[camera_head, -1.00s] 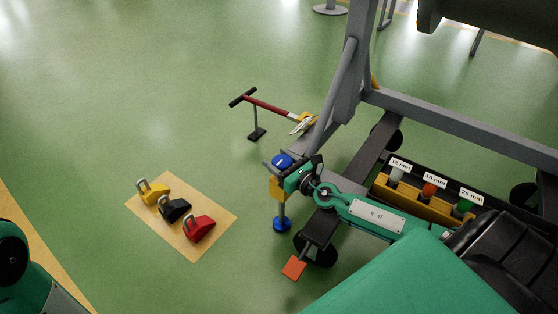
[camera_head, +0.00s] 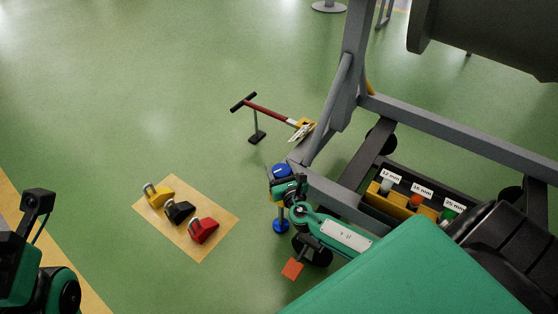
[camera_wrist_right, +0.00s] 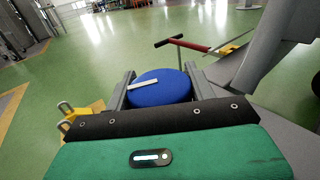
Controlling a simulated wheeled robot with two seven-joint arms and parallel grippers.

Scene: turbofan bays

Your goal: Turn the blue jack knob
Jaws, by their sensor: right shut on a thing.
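The blue jack knob (camera_head: 281,170) is a round blue disc with a white mark on top, at the corner of the grey stand. It also shows in the right wrist view (camera_wrist_right: 160,88), between the two fingers. My right gripper (camera_head: 281,177) is shut on the knob, with one finger on either side of it. The jack's blue foot (camera_head: 281,226) stands on the floor below. In the right wrist view the white mark points toward the left finger. My left arm shows at the lower left, but its gripper's fingertips cannot be made out.
A wooden mat (camera_head: 200,248) with yellow, black and red padlock-like blocks lies to the left. A red tow bar (camera_head: 268,112) stands behind. A yellow rack (camera_head: 395,206) with labelled sockets sits on the stand to the right.

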